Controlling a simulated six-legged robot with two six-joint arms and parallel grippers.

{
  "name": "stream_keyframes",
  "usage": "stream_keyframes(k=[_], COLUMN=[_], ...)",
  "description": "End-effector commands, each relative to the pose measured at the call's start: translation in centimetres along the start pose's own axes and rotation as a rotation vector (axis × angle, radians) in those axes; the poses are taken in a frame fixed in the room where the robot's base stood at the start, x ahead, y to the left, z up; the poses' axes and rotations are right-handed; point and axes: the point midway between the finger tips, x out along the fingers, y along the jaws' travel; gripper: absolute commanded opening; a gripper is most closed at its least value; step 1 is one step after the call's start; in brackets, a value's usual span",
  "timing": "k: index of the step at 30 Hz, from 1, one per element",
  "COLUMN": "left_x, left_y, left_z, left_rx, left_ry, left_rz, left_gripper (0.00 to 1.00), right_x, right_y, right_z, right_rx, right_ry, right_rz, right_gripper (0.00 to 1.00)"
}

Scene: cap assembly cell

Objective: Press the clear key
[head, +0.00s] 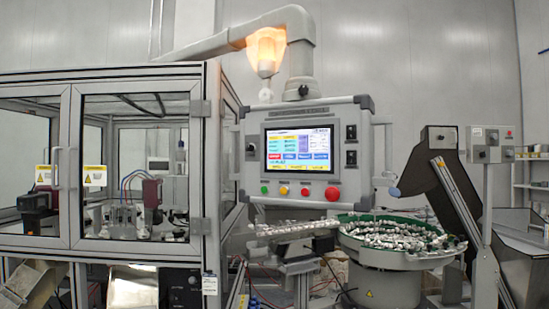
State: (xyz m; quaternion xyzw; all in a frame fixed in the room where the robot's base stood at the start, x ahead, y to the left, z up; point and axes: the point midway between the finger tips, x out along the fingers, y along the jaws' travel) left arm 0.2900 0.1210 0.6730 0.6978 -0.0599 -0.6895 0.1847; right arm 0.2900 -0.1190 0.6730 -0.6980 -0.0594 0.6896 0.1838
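A control panel (345,150) hangs from a grey overhead arm in the middle of the head view. Its lit touchscreen (298,149) shows several yellow, blue and red keys, but the lettering is too small to read, so I cannot tell which one is the clear key. Neither of my grippers is in view.
A glazed machine enclosure (135,245) with closed doors fills the left. A green-rimmed bowl feeder (385,277) full of small parts stands below the panel at right. A dark inclined conveyor (455,195) and a grey post box (484,144) stand further right. An orange lamp (266,52) glows above.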

Motion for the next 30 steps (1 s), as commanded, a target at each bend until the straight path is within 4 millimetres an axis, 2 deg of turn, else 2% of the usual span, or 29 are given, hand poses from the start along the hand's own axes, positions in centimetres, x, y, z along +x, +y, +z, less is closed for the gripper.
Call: stream_keyframes(k=[1, 4, 5, 30], left_x=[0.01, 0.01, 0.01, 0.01], left_y=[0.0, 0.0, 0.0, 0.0], left_z=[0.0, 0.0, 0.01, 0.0], left_rx=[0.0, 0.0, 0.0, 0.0], left_ry=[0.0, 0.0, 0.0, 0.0], left_rz=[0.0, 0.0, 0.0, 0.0], left_gripper=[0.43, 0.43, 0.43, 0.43], right_x=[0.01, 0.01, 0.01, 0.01], right_y=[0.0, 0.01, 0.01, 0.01], right_z=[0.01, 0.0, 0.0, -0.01], right_rx=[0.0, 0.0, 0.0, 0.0], right_ry=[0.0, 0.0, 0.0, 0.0], right_rz=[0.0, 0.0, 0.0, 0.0], right_gripper=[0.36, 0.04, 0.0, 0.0])
